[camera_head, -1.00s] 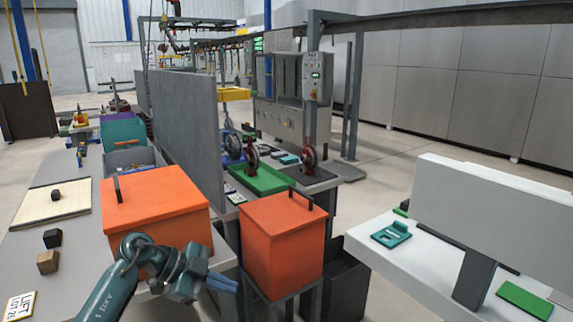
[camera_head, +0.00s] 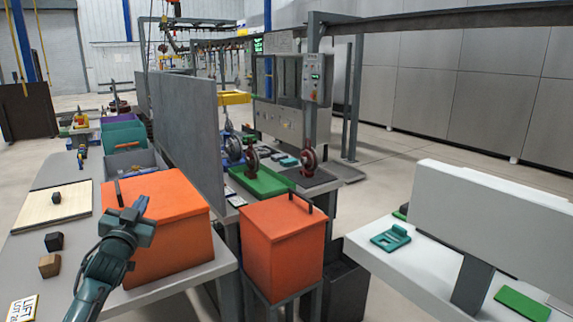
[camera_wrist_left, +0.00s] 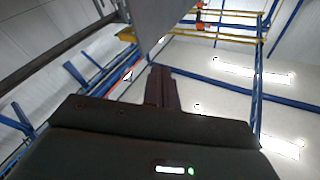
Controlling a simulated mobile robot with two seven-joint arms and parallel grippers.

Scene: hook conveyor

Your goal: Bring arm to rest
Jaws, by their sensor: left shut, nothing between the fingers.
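My left arm comes in from the lower left in the head view, and its teal left gripper (camera_head: 141,204) is raised in front of the left orange box (camera_head: 180,236). The fingers point upward and are shut and empty. In the wrist view the left gripper (camera_wrist_left: 162,87) is seen with its fingers together against the ceiling and the edge of a grey panel (camera_wrist_left: 165,22). My right gripper is not in view.
A second orange box (camera_head: 283,250) stands on a stand to the right. A tall grey panel (camera_head: 187,130) rises behind the left box. Dark and brown cubes (camera_head: 50,265) and a wooden board (camera_head: 55,212) lie on the left table. A white table (camera_head: 400,262) is at right.

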